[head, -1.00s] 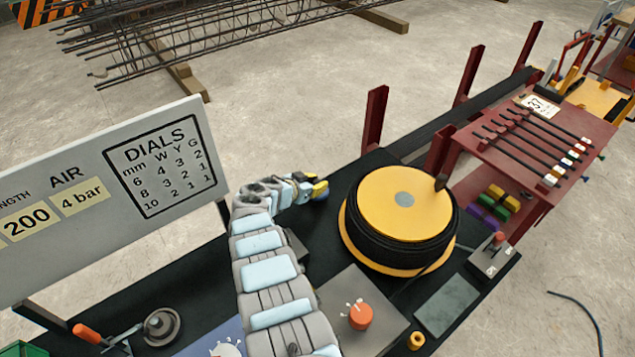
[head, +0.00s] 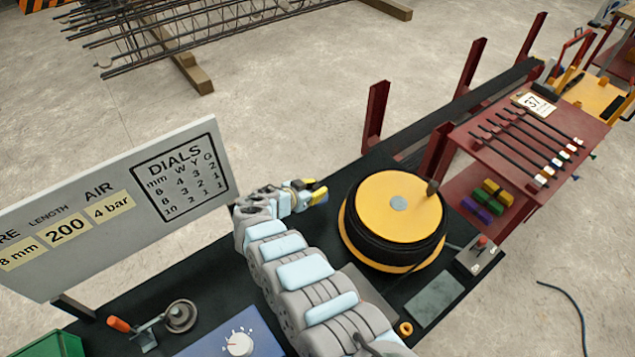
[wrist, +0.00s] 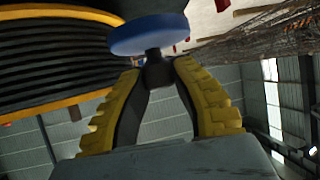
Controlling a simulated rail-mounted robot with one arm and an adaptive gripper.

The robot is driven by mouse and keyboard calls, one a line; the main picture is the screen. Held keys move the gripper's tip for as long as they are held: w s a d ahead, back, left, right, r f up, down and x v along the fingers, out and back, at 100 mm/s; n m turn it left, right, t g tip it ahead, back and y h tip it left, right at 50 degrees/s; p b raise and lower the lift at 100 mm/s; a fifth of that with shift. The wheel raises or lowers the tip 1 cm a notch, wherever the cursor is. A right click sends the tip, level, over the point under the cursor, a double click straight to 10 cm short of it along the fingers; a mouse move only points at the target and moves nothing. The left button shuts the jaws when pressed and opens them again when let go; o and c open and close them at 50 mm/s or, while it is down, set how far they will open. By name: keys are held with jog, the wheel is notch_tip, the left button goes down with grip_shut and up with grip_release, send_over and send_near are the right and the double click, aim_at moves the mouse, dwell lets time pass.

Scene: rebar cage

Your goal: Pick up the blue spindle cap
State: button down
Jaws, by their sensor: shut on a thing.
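The blue spindle cap (wrist: 150,34) shows in the wrist view as a blue disc on a short black stem. My gripper (wrist: 157,70) has its yellow-padded fingers closed on the stem, with the disc beyond the tips. In the head view my gripper (head: 316,192) is just left of the yellow-topped reel (head: 398,203) of black wire, above the dark bench. The cap cannot be made out clearly in the head view. In the wrist view the reel's dark coils and yellow rims (wrist: 50,50) fill the upper left, close to the cap.
A sign board (head: 120,205) stands left of my arm. A red rack (head: 525,130) with several rods and coloured blocks is at the right. Red posts (head: 376,118) line the bench's far side.

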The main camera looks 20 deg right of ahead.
jog(key=s+a+r+p, duration=0.3)
jog(key=s, duration=0.3)
jog(key=shift+s+a+r+p, duration=0.2)
jog(key=shift+s+a+p, duration=0.1)
jog(key=shift+p, duration=0.1)
